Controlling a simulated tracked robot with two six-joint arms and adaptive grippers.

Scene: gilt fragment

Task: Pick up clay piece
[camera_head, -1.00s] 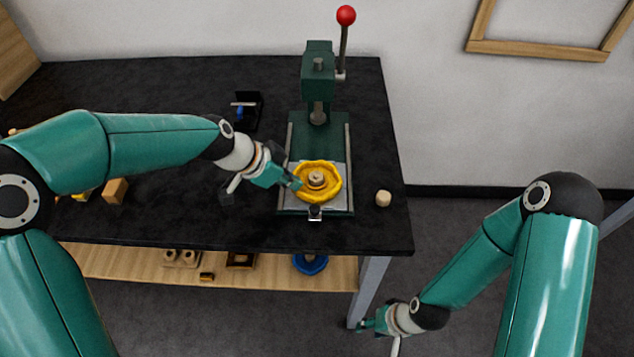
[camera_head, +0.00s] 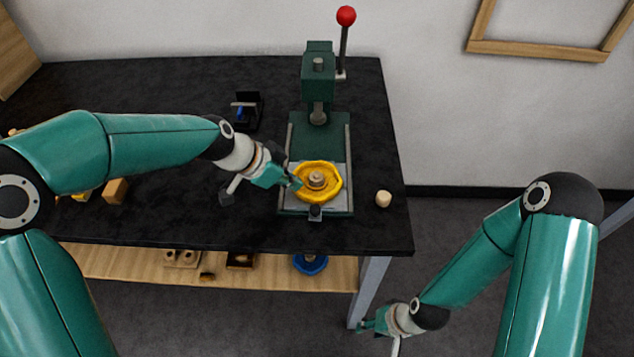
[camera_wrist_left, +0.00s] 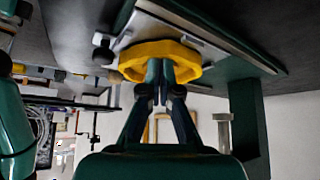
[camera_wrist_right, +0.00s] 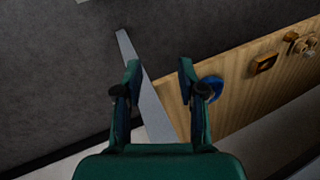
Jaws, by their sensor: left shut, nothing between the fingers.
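A yellow scalloped ring (camera_head: 329,168) lies on the base of the green press, with a small tan round piece (camera_head: 316,179) in its middle. A pale, short cylinder (camera_head: 384,198) stands alone on the black table to the right of the press. I cannot tell which of these is the clay piece. My left gripper (camera_head: 296,184) is shut and empty at the left side of the yellow ring. In the left wrist view its fingertips (camera_wrist_left: 160,72) overlap the ring (camera_wrist_left: 132,62). My right gripper (camera_head: 365,325) is open and empty, low beside the table leg; its spread fingers show in the right wrist view (camera_wrist_right: 158,70).
The green press (camera_head: 318,75) with a red-knobbed lever (camera_head: 346,16) rises behind the ring. A black holder (camera_head: 247,110) stands further left. Wooden blocks (camera_head: 115,190) lie under my left arm. A wooden shelf (camera_head: 130,266) below holds several parts. Table space right of the press is mostly clear.

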